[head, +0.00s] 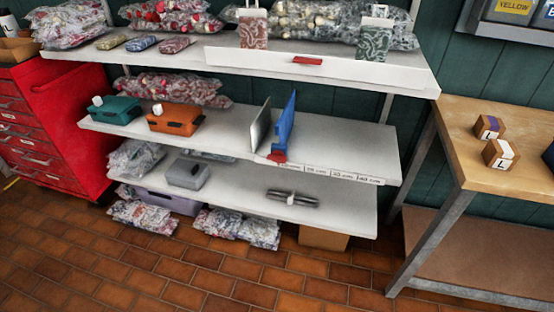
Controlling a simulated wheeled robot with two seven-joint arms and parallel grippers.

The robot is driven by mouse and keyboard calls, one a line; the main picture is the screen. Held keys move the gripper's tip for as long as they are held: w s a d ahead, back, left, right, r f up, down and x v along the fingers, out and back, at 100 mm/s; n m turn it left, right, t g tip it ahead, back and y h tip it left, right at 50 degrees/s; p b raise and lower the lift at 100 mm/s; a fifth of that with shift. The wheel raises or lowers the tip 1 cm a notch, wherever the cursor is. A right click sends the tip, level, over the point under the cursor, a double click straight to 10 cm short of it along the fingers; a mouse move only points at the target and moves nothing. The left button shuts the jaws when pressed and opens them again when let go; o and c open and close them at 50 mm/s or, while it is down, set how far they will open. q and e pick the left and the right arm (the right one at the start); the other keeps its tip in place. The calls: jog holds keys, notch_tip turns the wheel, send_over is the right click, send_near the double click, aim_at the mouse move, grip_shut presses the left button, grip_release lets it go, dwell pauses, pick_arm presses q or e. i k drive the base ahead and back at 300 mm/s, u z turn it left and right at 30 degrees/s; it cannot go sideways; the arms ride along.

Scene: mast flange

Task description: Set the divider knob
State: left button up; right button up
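A blue divider (286,120) stands upright on the middle shelf (350,143). A red knob (277,157) sits at its foot, on the shelf's front edge. A strip of small printed labels (340,174) runs along that edge to the right of the knob; the writing is too small to read surely. A grey upright plate (260,125) stands just left of the divider. Neither of my grippers is in view, and nothing touches the knob.
The middle shelf is bare right of the divider; teal (115,109) and orange (175,119) cases stand at its left. The upper shelf (320,70) overhangs with bags. A red drawer cabinet (60,130) is left, a wooden table (510,170) right. Brick floor in front is clear.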

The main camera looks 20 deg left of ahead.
aim_at(278, 156)
jog(key=u, duration=1.65)
jog(key=i, duration=1.1)
